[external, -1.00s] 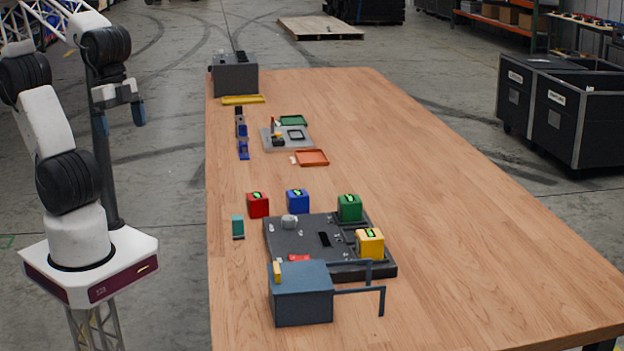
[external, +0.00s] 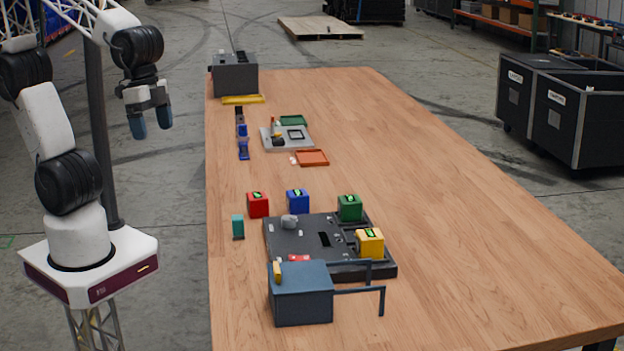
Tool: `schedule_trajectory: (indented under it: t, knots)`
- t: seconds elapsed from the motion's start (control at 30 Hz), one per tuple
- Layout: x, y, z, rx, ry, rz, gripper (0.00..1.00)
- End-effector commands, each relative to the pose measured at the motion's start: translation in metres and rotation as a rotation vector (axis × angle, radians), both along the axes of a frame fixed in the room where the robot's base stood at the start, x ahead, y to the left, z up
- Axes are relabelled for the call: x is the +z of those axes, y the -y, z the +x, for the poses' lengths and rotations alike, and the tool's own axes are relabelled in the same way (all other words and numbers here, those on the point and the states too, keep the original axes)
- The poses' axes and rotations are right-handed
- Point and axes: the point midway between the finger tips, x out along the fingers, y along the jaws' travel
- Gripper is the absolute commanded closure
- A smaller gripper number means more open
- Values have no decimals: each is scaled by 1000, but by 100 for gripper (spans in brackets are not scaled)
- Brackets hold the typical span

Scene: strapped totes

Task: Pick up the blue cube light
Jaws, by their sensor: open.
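The blue cube light (external: 298,201) stands on the wooden table at the back edge of a dark grey board, with a green patch on its top. It is between a red cube (external: 258,205) on its left and a green cube (external: 349,208) on its right. My gripper (external: 151,122) is open and empty, with blue fingertips pointing down. It is in the air left of the table, well apart from the blue cube light and higher than it.
The dark board (external: 295,245) carries a yellow cube (external: 369,243) and small parts. A blue-grey box (external: 301,300) stands in front. A teal block (external: 238,227) is left of the board. Trays and a grey box (external: 235,77) are farther back. The table's right side (external: 450,230) is clear.

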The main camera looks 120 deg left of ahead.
Motion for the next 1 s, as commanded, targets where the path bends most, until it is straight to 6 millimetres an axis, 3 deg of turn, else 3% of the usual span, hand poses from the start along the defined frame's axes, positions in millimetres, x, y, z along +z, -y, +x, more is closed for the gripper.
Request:
schedule_trajectory:
  t: [0.2, 0.57, 1.0]
  knots:
    - [-12, -37, 46, 125, -34, -12, 17]
    - [-45, -111, 112, 327, -83, -32, 17]
    - [-111, -220, 168, 571, -141, -60, 17]
